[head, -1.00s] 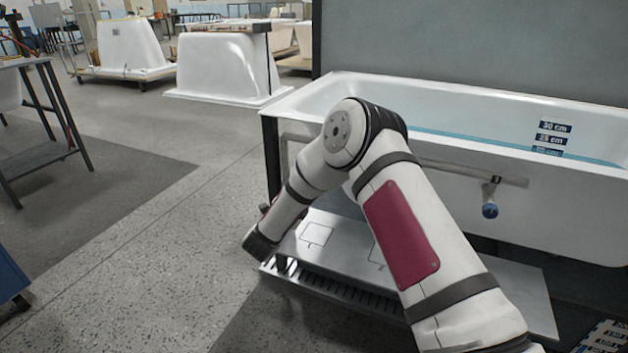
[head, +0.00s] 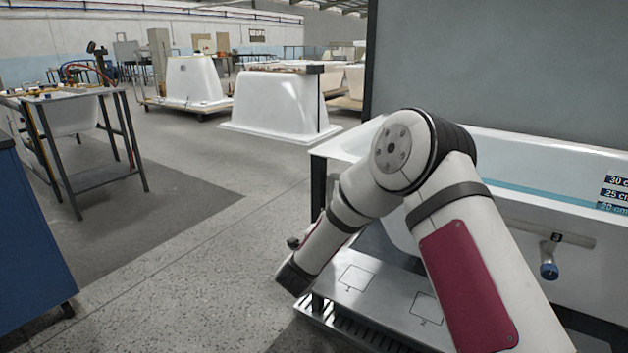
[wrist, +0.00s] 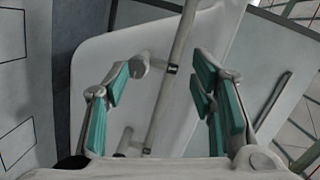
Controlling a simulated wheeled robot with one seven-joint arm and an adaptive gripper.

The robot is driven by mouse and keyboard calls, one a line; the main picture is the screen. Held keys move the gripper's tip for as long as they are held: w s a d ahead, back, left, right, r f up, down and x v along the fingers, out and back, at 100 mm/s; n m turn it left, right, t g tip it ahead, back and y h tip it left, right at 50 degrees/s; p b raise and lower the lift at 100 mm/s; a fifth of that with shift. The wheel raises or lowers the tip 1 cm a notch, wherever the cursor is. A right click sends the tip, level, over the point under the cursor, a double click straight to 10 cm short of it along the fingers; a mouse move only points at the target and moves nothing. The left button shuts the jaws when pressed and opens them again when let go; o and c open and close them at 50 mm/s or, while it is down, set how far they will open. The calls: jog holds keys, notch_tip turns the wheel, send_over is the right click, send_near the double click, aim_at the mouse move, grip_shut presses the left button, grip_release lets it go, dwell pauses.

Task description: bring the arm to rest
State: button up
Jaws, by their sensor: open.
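My gripper (wrist: 165,95) shows in the wrist view with its two teal-padded fingers spread apart and nothing between them. Behind the fingers is the white side of the tub (wrist: 110,60), with a pale rail (wrist: 172,85) running across it. In the head view my arm is bent, with its elbow high in front of the white bathtub (head: 570,150) and its forearm slanting down to the left. The gripper's fingers are hidden in that view.
A grey metal shelf (head: 385,290) with outlined squares lies below my arm. A blue-knobbed valve (head: 549,268) sticks out from the tub front. A blue cabinet (head: 30,240) and a work table (head: 95,178) stand at left. The floor between is clear. Tub shells (head: 275,105) stand behind.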

jog(key=s+a+r+n+y, duration=0.1)
jog(key=a+r+n+y, duration=0.3)
jog(key=r+n+y, duration=0.45)
jog(key=s+r+n+g+y, duration=0.1)
jog(key=s+r+n+g, duration=0.4)
jog(key=s, duration=0.6)
jog(key=s+d+n+g+h, duration=0.1)
jog(key=s+d+n+g, duration=0.3)
jog(key=s, duration=1.1)
jog(key=s+d+g, duration=0.3)
jog(key=s+d, duration=0.2)
jog(key=s, duration=1)
jog(key=s+d+n+g+h, duration=0.1)
jog(key=s+d+n+g, duration=0.3)
jog(key=s, duration=1.1)
notch_tip(320, 180, up, 35)
jog(key=m+t+p, duration=0.1)
jog(key=t+p, duration=0.4)
jog(key=p, duration=2.7)
jog(key=shift+w+d+f, duration=0.2)
jog(key=shift+w+d, duration=0.2)
jog(key=shift+d, duration=0.05)
jog(key=shift+d, duration=0.1)
